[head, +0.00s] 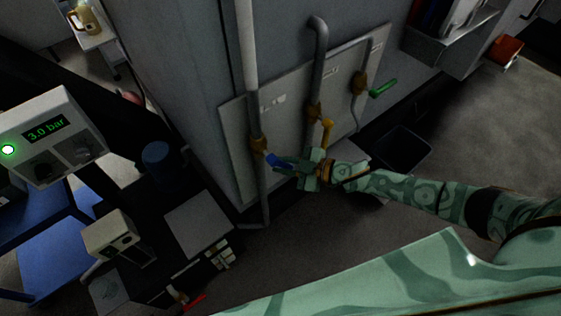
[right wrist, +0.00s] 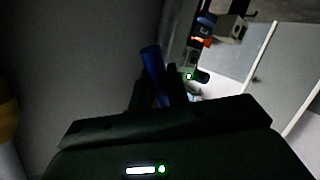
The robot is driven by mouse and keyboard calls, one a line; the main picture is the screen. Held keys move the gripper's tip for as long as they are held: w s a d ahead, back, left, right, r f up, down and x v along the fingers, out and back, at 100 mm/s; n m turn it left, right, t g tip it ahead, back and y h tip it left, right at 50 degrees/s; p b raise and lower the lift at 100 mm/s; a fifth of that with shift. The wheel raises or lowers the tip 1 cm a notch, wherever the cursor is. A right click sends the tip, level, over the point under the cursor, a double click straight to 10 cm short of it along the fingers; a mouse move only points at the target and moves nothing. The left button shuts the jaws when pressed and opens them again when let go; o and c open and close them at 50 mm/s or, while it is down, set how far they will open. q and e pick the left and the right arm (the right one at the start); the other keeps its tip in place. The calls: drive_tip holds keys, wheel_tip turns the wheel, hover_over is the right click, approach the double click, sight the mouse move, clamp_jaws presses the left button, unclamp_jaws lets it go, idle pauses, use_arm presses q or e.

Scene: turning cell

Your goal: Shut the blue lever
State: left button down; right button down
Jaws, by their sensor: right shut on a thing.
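The blue lever (head: 273,160) is on the brass valve (head: 258,144) of the left pipe, on a pale wall panel. It sticks out from the valve to the right and a little down, across the pipe. My right gripper (head: 285,164) is shut on the blue lever, with the fingers near its outer end. In the right wrist view the blue lever (right wrist: 153,72) stands up between the dark fingers. The fingers hide its lower part. My left gripper is not in view.
A yellow lever (head: 327,131) on the middle pipe is close to my right gripper. A green lever (head: 383,88) is on the right valve. A dark bin (head: 402,149) stands on the floor to the right. A pressure unit (head: 50,137) reads 3.0 bar.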

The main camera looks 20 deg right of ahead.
drive_tip(key=r+n+h+p, duration=0.1)
drive_tip(key=p, duration=0.2)
drive_tip(key=d+r+n+h+p, duration=0.1)
drive_tip(key=n+h+p, duration=0.1)
drive_tip(key=p, duration=0.2)
drive_tip(key=d+r+n+h+p, duration=0.1)
drive_tip(key=r+h+p, duration=0.1)
drive_tip(key=p, duration=0.2)
drive_tip(key=shift+w+d+r+n+t, duration=0.1)
drive_tip(key=shift+w+d+n+t, duration=0.2)
drive_tip(key=shift+w+n, duration=0.1)
drive_tip(key=shift+d+r+n+h+p, duration=0.1)
drive_tip(key=shift+r+n+h+p, duration=0.85)
drive_tip(key=shift+p, duration=0.8)
drive_tip(key=shift+w+f+t+h, duration=0.1)
drive_tip(key=shift+f+t+h, duration=0.15)
drive_tip(key=shift+f+t, duration=0.05)
drive_tip(key=c, duration=1.4)
unclamp_jaws()
drive_tip(key=p+v, duration=0.3)
drive_tip(key=v, duration=1.3)
